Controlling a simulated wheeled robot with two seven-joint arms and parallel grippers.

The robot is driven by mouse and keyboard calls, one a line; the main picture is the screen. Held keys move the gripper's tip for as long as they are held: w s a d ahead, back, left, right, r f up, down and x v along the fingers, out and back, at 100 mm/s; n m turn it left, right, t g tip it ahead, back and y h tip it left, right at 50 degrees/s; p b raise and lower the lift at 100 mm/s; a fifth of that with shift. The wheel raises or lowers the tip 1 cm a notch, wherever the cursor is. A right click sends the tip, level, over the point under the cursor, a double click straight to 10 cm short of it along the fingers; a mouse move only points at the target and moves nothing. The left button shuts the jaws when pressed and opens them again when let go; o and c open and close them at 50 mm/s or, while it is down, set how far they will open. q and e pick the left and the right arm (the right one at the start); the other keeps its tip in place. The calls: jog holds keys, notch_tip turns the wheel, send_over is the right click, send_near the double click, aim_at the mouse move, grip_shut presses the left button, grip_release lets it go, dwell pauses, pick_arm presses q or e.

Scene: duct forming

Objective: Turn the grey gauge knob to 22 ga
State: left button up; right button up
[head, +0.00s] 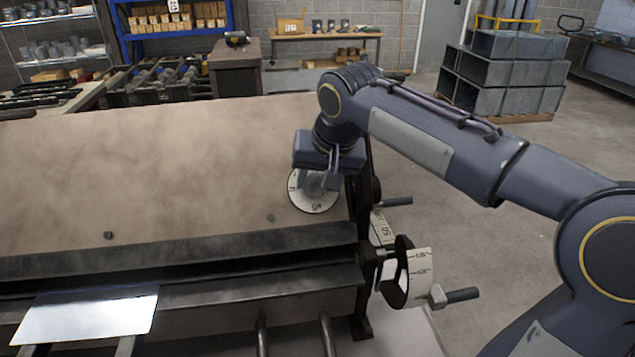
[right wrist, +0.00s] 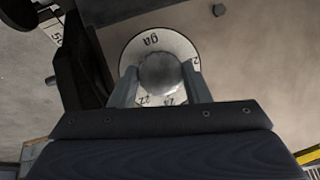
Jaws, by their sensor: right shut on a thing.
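The grey gauge knob (right wrist: 163,75) is a round, smooth knob in the middle of a white dial plate (right wrist: 147,47). The dial plate also shows in the head view (head: 314,204), on the tan sloped panel of the machine. My right gripper (right wrist: 160,72) is shut on the knob, one finger on each side. It also shows in the head view (head: 330,180). I cannot tell which mark the knob points to. My left gripper is out of view.
A curved scale (head: 420,278) and a crank handle (head: 455,296) stick out at the machine's right end. A bright metal sheet (head: 88,315) lies at the front left. Stacked ducts (head: 505,75) stand at the back right. The floor right of the machine is clear.

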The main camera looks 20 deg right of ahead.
jog(key=m+b, duration=0.1)
jog(key=m+y, duration=0.1)
jog(key=m+t+b, duration=0.1)
jog(key=m, duration=0.1)
jog(key=shift+s+d+f+b, duration=0.1)
jog(key=shift+s+f+b, duration=0.05)
jog(key=shift+f+b, duration=0.15)
jog(key=m+t+y+b, duration=0.1)
jog(key=m+b, duration=0.1)
jog(key=m, duration=0.1)
jog(key=shift+s, duration=0.1)
jog(key=m+b, duration=0.1)
jog(key=m+t+b, duration=0.1)
jog(key=m, duration=0.1)
jog(key=shift+s+f+m+t, duration=0.1)
jog(key=shift+f+m+t, duration=0.05)
jog(key=shift+m+t, duration=0.15)
jog(key=shift+f+m+t+b, duration=0.1)
jog(key=shift+m+t+b, duration=0.55)
jog(key=shift+m, duration=1.05)
jog(key=o, duration=1)
jog(key=shift+s+r, duration=0.1)
jog(key=shift+r, duration=0.1)
